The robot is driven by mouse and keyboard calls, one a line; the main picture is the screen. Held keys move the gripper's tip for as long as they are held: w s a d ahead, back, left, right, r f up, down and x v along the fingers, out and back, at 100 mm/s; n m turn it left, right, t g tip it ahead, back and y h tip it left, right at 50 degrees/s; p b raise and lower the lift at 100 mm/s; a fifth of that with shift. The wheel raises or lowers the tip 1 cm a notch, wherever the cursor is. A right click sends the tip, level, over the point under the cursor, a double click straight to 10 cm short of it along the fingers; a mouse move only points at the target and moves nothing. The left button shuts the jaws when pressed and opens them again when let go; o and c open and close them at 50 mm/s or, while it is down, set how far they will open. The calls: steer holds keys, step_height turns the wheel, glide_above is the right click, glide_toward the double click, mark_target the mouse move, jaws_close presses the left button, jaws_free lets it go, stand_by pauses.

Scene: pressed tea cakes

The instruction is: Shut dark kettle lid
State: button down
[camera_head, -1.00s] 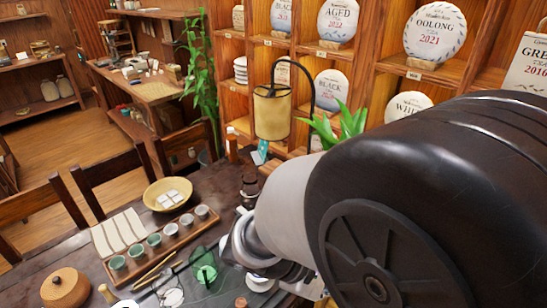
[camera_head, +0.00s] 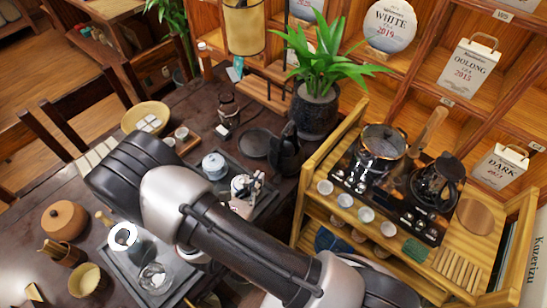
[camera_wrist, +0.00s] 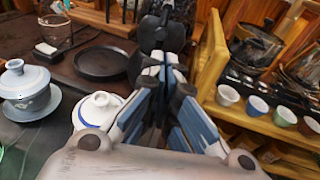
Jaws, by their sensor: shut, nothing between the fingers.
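A dark kettle (camera_head: 287,158) stands on the dark table, left of the stove stand and in front of the potted plant. Its upper part rises narrow and upright; I cannot tell clearly how the lid sits. In the wrist view the dark kettle (camera_wrist: 152,32) is just beyond my fingertips and partly hidden by them. My gripper (camera_wrist: 169,68) is shut and empty, pointing toward the kettle; I cannot tell whether it touches. In the head view my gripper (camera_head: 256,180) is left of and nearer than the kettle.
A lidded blue-grey cup (camera_wrist: 26,85) and a white lidded pot (camera_wrist: 97,108) stand close on the left. A round dark tray (camera_head: 256,143) lies behind them. The wooden stand (camera_head: 318,225) holds small cups, a pot (camera_head: 382,143) and another black kettle (camera_head: 436,182) at right.

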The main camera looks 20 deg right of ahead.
mark_target(279, 151)
steer(key=b+x, duration=0.2)
steer(key=x, duration=0.9)
steer(key=shift+w+d, duration=0.15)
steer(key=shift+r, duration=0.15)
